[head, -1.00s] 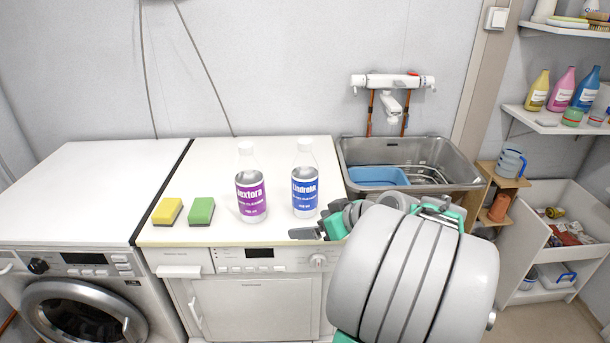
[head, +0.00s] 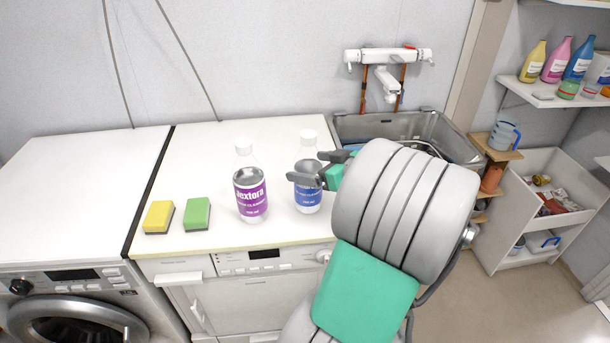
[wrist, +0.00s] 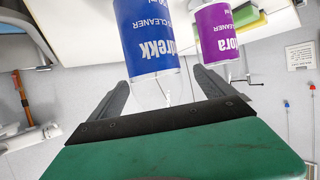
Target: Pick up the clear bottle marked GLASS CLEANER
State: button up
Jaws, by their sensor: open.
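Two clear bottles with white caps stand upright on the white worktop. One has a blue label, the blue-label bottle (head: 308,200); the other is the purple-label bottle (head: 250,193). Both labels show the word CLEANER; the word before it is not fully legible. My gripper (head: 302,171) is open at the blue-label bottle, with its fingers overlapping the upper label and shoulder in the head view. In the wrist view the blue-label bottle (wrist: 148,40) appears upside down between and beyond the open fingers, and the purple-label bottle (wrist: 217,35) is to its right.
A yellow sponge (head: 158,217) and a green sponge (head: 197,214) lie left of the bottles. A metal sink (head: 385,124) is behind my arm at right. A washing machine (head: 75,290) stands at left. The worktop behind the bottles is clear.

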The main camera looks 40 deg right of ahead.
jog(key=p+x, duration=0.1)
jog(key=x, duration=0.3)
jog(key=shift+w+d+f, duration=0.2)
jog(key=shift+w+f, duration=0.05)
jog(key=shift+w, duration=0.05)
grip_shut()
dwell(0.7)
